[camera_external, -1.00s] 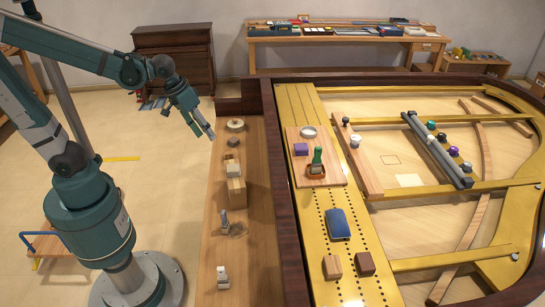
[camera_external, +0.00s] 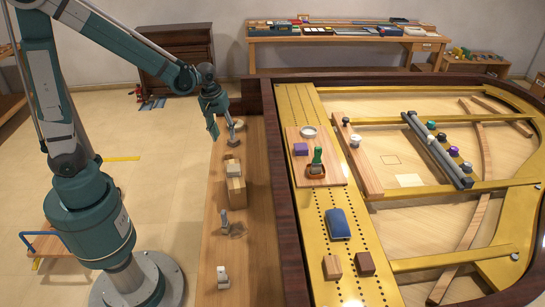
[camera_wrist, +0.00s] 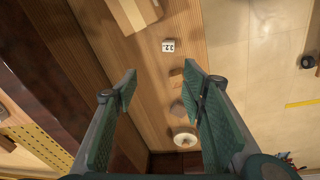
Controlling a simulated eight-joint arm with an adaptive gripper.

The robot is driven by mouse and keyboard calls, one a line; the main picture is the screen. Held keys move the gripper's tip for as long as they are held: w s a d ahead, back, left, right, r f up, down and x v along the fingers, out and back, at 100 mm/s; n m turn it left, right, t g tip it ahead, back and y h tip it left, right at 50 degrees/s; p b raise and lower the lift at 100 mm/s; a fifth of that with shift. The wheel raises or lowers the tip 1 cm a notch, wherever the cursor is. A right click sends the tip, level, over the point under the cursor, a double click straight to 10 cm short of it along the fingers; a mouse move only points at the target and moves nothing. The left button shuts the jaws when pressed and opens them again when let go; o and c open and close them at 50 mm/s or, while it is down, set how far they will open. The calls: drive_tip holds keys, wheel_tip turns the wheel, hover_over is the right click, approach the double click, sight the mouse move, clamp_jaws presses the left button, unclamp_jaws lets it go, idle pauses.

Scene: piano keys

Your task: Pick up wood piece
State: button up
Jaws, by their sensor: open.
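On the wooden bench below my gripper (camera_external: 222,130) lie several wood pieces. A small flat wood piece (camera_wrist: 176,77) shows between my fingers in the wrist view, beside the right finger. A larger pale wood block (camera_wrist: 137,14) lies at the top of that view; wood blocks (camera_external: 236,190) also show mid-bench in the external view. I cannot tell which one is the task's wood piece. My gripper (camera_wrist: 160,75) is open and empty, pointing down above the far end of the bench, apart from the pieces.
Open floor lies to the left.

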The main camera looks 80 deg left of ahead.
sight(228, 152)
drive_tip(key=a+f+n, duration=0.1)
drive_tip(key=a+f, duration=0.2)
drive_tip(key=a+f+n+g, duration=0.1)
drive_tip(key=a+f+n, duration=0.1)
drive_tip(key=a+f, duration=0.1)
drive_tip(key=a+f+n, duration=0.1)
drive_tip(key=a+f, duration=0.3)
drive_tip(key=f, duration=0.1)
drive_tip(key=shift+a+f+n+g+h, duration=0.1)
drive_tip(key=shift+f+n+g+h, duration=0.05)
drive_tip(key=shift+n+g+h, duration=0.2)
drive_tip(key=shift+f+b, duration=0.35)
drive_tip(key=shift+f, duration=0.95)
drive_tip(key=shift+f, duration=0.1)
drive_tip(key=shift+w+f+b, duration=0.1)
drive_tip(key=shift+f+b, duration=0.8)
drive_tip(key=shift+f, duration=1.6)
drive_tip(key=shift+c, duration=0.5)
drive_tip(key=c, duration=0.7)
